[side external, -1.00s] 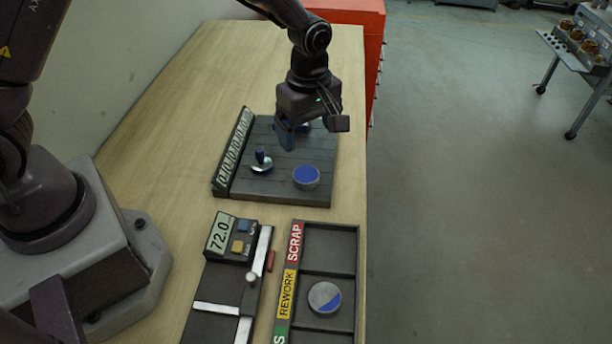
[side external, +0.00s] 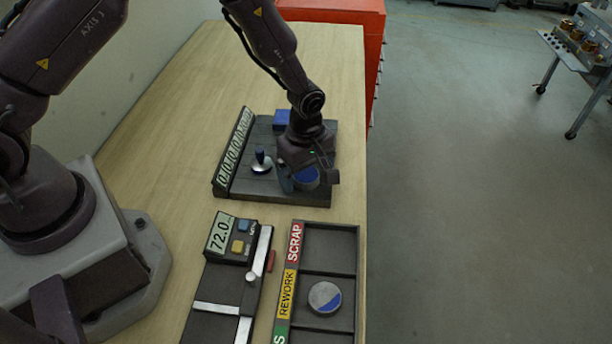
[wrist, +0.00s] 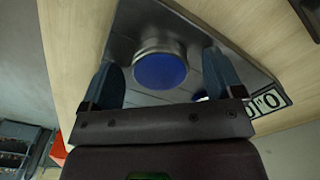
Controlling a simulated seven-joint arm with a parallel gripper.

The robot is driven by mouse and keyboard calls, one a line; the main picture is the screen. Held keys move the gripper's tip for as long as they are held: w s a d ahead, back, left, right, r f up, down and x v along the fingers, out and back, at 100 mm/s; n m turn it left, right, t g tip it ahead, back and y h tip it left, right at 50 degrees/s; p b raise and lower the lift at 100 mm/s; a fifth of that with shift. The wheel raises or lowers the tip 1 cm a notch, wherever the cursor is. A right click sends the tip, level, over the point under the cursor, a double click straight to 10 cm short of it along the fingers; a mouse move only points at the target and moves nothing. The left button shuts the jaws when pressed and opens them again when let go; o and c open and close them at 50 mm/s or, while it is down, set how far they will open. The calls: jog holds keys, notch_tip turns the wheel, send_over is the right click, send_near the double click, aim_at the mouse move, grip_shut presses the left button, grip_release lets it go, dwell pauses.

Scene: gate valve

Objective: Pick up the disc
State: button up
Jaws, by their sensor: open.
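A round disc with a blue top (side external: 307,181) and grey metal side lies on the dark grooved board (side external: 285,196); my gripper partly covers it in the side view. In the wrist view the disc (wrist: 160,70) sits between my two blue fingers, with a gap on each side. My gripper (side external: 308,184) is open, pointing down right over the disc. A second disc (side external: 324,298), grey and blue, lies in the tray compartment beside the REWORK label.
The board also carries a blue-topped stem piece (side external: 261,161) left of my gripper and a blue block (side external: 282,119) behind it. A gauge reading 72.0 (side external: 222,234) and the sorting tray (side external: 357,260) stand in front. Bare wood (side external: 170,150) is free at left.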

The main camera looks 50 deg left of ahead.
jog(key=shift+c, duration=0.2)
jog(key=c, duration=1.1)
jog(key=shift+r, duration=0.1)
jog(key=shift+c, duration=0.4)
jog(key=shift+r, duration=0.1)
